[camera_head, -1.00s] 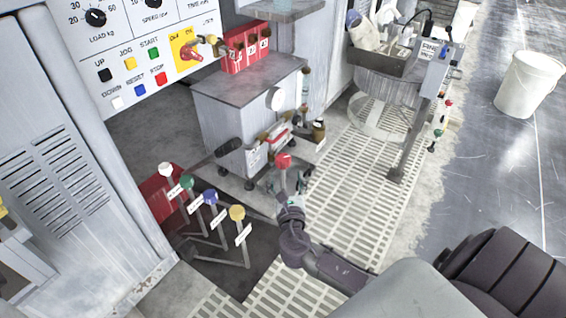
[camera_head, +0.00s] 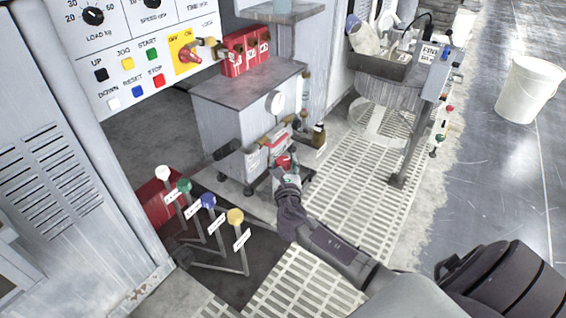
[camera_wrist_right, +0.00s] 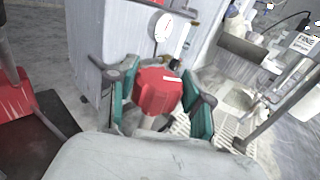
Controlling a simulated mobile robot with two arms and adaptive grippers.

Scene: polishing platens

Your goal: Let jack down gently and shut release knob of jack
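A red knob (camera_head: 283,162) stands low in front of a grey cabinet unit (camera_head: 228,124) with a round gauge (camera_head: 274,102). I take it for the release knob of the jack, but no readable label confirms this. My right gripper (camera_head: 286,175) is at this knob. In the right wrist view the red knob (camera_wrist_right: 158,92) sits between the two green finger pads of my right gripper (camera_wrist_right: 162,98). The fingers stand apart on both sides of it, and firm contact is not visible. The jack's lifting part is hard to make out. My left gripper is out of view.
Levers with white, green, blue and yellow knobs (camera_head: 235,216) stand left of my right arm. A control panel (camera_head: 140,60) is at upper left. A sink stand (camera_head: 384,88) and white bucket (camera_head: 528,90) are at right.

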